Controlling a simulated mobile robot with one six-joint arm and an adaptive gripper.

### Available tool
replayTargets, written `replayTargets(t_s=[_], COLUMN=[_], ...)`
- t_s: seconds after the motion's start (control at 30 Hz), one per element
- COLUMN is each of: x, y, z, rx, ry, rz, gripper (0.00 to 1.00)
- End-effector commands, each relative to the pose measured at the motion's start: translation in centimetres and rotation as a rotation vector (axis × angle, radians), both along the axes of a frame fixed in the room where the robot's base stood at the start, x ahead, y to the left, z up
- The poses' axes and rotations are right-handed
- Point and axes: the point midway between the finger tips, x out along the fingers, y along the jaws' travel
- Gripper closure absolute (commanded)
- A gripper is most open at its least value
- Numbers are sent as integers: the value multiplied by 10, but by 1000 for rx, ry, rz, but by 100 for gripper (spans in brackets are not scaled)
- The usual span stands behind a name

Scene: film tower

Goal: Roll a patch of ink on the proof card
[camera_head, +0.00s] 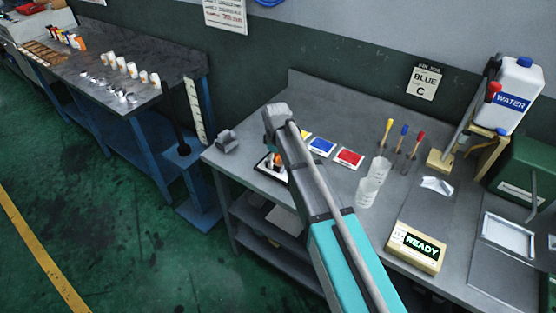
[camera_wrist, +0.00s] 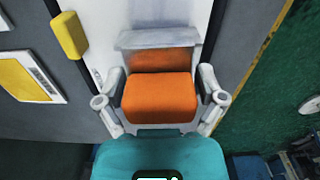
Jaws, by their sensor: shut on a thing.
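My gripper (camera_wrist: 161,74) is shut on an orange block-shaped handle (camera_wrist: 158,98), with a finger on each side. A grey bar (camera_wrist: 158,38) lies across its far end; a darker orange strip shows between, and I cannot tell whether it is handle or ink. Beneath is a white surface (camera_wrist: 112,28) with dark side edges, apparently the proof card. I cannot tell whether the tool touches it. In the head view my arm hides most of the gripper and card; a dark-edged white piece (camera_head: 262,165) and a bit of orange (camera_head: 278,158) show beside it.
Blue (camera_head: 322,146) and red (camera_head: 348,158) ink cards lie right of my arm; a yellow card (camera_wrist: 28,80) shows in the wrist view. Clear cups (camera_head: 371,180), a READY box (camera_head: 417,247) and a water jug (camera_head: 515,95) stand further right. A grey block (camera_head: 227,142) sits at the bench corner.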

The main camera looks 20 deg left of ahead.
Motion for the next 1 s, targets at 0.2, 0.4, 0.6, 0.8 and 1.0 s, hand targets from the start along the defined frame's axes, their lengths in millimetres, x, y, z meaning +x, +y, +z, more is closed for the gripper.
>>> replayTargets(t_s=[0.2,0.4,0.6,0.8,1.0], x=[1,4,8,11,12], y=[2,10,22,30,32], z=[0,0,1,2,2], rx=[2,2,2,1,3], ry=[-1,-1,-1,0,-1], rz=[1,2,1,0,1], gripper=[50,50,50,50,50])
